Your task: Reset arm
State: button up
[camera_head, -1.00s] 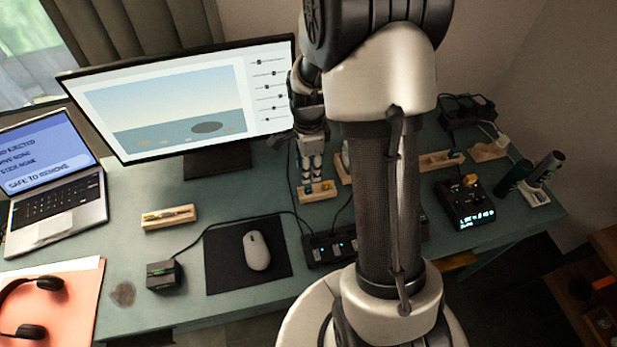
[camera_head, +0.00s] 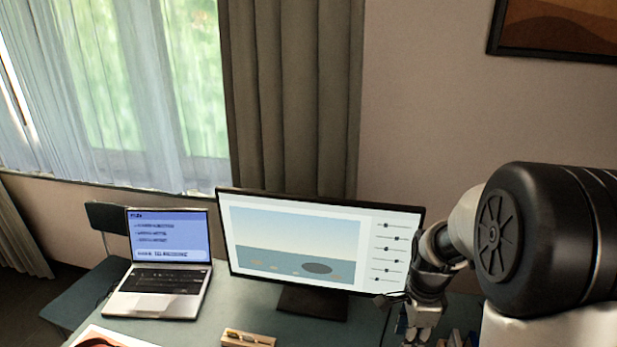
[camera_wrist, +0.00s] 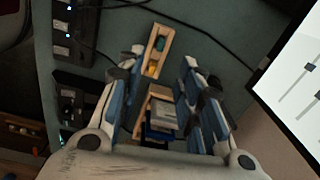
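My gripper (camera_head: 421,325) hangs in front of the right edge of the monitor in the head view, its lower end near the bottom edge of the picture. In the wrist view my gripper (camera_wrist: 163,58) has its two fingers spread well apart, with nothing visibly clamped. A small wooden holder (camera_wrist: 158,50) with blue and yellow items shows between the fingertips. A grey and blue block-like item (camera_wrist: 162,113) shows lower between the fingers; how far it is below them I cannot tell.
A monitor (camera_head: 300,240) stands on the desk (camera_head: 225,300), with an open laptop (camera_head: 165,265) to its left. A wooden tray (camera_head: 248,339) lies in front. A power strip (camera_wrist: 72,70) with cables shows in the wrist view. A chair (camera_head: 75,285) stands behind the laptop.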

jog(key=s+a+r+n+t, duration=0.2)
jog(key=s+a+r+n, duration=0.4)
jog(key=s+r+n, duration=0.2)
jog(key=s+a+r+n+t, duration=0.2)
jog(key=s+a+r+n, duration=0.3)
jog(key=s+r+n, duration=0.4)
jog(key=s+n, duration=0.2)
jog(key=n, duration=0.1)
jog(key=shift+a+r, duration=0.2)
jog(key=shift+a, duration=0.15)
jog(key=shift+s, duration=0.1)
